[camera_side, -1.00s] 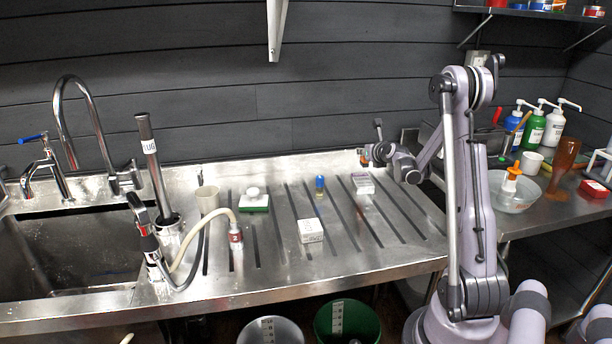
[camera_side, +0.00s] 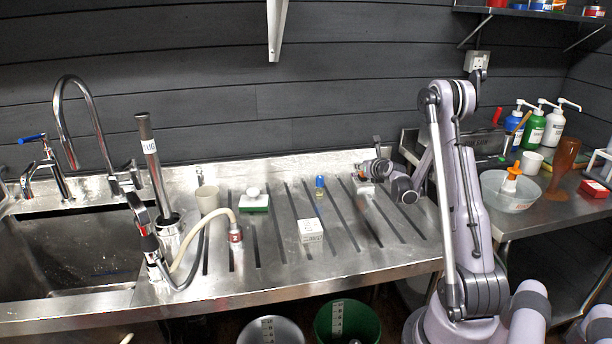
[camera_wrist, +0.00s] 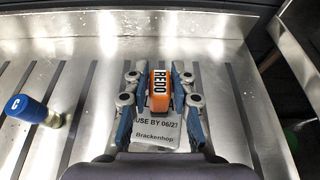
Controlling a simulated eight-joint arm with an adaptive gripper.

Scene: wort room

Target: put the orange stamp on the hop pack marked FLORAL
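I cannot read FLORAL in any view, nor tell whether the stamp touches the pack. In the side view my gripper (camera_side: 363,173) is low at the back right of the drainboard and hides most of that pack. Another white pack (camera_side: 311,231) lies nearer the front edge; its print is too small to read.
A blue-capped stamp (camera_wrist: 33,109) marked C stands left of my gripper. The grooved drainboard (camera_side: 285,255) is clear towards the front.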

